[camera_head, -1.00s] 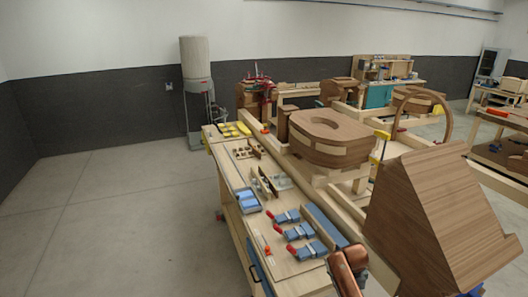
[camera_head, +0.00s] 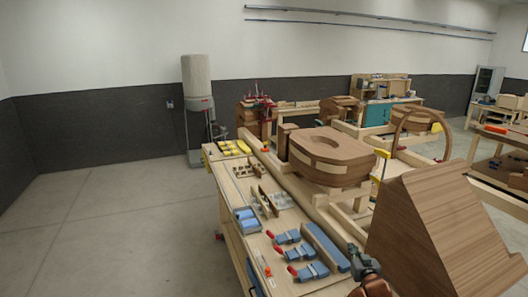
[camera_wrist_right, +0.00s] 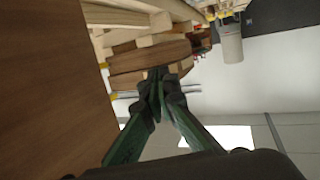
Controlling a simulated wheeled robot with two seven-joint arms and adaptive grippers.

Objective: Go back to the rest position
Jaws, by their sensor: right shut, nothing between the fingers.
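My right gripper (camera_head: 360,258) shows at the bottom of the head view, beside the right edge of the workbench (camera_head: 226,178) and left of a large angular wooden form (camera_head: 435,230). In the right wrist view the fingers of this gripper (camera_wrist_right: 158,78) meet at their tips with nothing between them. The brown wooden face of a form (camera_wrist_right: 45,85) fills the left of that view. My left gripper is not in the head view.
Blue clamps with red handles (camera_head: 302,254), a long blue block (camera_head: 325,246) and a blue tray (camera_head: 246,220) lie on the bench. A curved wooden form (camera_head: 330,155) stands behind. The floor at left (camera_head: 110,220) is clear.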

